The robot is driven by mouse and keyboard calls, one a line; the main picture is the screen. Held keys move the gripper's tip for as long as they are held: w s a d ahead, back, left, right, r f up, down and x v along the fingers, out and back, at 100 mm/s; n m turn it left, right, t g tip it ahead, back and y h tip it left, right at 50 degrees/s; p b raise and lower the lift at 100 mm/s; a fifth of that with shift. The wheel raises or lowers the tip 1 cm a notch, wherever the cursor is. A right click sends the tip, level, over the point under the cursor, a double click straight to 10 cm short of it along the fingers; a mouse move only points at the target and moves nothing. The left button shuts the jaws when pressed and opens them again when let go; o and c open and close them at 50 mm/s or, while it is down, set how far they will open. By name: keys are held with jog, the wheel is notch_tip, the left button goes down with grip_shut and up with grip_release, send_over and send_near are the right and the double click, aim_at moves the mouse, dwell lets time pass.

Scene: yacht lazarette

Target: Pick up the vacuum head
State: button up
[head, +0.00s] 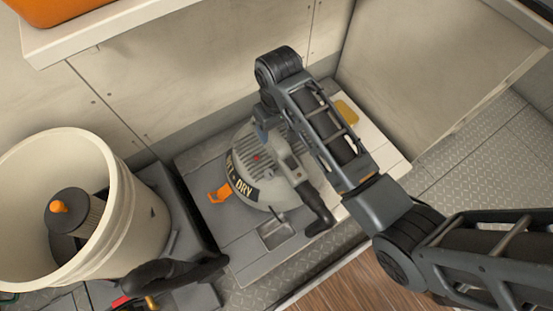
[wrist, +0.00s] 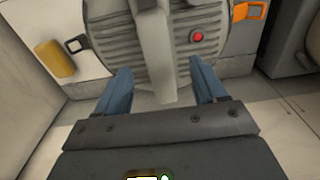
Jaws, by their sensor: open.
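The vacuum head (head: 255,165) is a grey, round, ribbed unit with a dark "DRY" label, an orange latch and a red button. It sits on a grey panelled surface in the middle of the head view. My gripper (head: 265,125) is above its far side, partly hidden by my arm. In the wrist view my gripper's two blue fingers (wrist: 162,88) are open on either side of a grey handle bar of the vacuum head (wrist: 125,45). I cannot tell whether the fingers touch it.
A cream bucket (head: 122,195) with a filter (head: 88,222) inside stands at left. A black hose (head: 175,272) lies beside it. A yellow object (head: 347,111) lies right of the vacuum head. A shelf edge (head: 110,28) overhangs at upper left, and a pale panel (head: 420,75) stands at right.

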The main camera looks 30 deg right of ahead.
aim_at(276, 138)
jog(key=shift+w+d+r, duration=0.1)
jog(key=shift+w+r, duration=0.05)
jog(key=shift+w, duration=0.15)
notch_tip(276, 138, down, 8)
jog(key=b, duration=0.2)
jog(key=shift+s+r+b, duration=0.15)
jog(key=shift+r+b, duration=0.05)
jog(key=shift+b, duration=0.1)
grip_shut()
jog(key=shift+r, duration=0.2)
dwell(0.4)
